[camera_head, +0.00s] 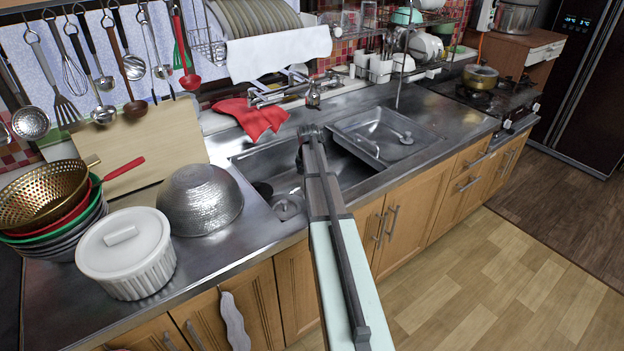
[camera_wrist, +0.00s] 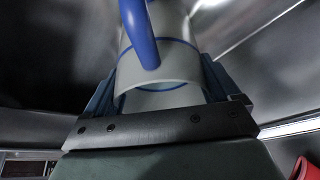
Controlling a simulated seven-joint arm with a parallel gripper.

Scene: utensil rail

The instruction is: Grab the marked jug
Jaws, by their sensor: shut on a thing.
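The jug (camera_wrist: 182,68) is pale grey-white with a blue handle and a thin blue band, and fills the middle of the wrist view. My gripper (camera_wrist: 160,78) is shut on it, with one finger on each side of its body. In the head view my gripper (camera_head: 312,132) is over the sink, seen from behind. My arm hides the jug there, so I cannot tell whether it touches the sink floor. No marking on the jug can be made out.
The steel sink (camera_head: 345,182) surrounds the gripper, with a steel tray (camera_head: 370,140) at its right. A red cloth (camera_head: 250,118) lies behind it. A steel bowl (camera_head: 200,200) and white lidded pot (camera_head: 127,255) stand left. A dish rack (camera_head: 400,60) stands behind right.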

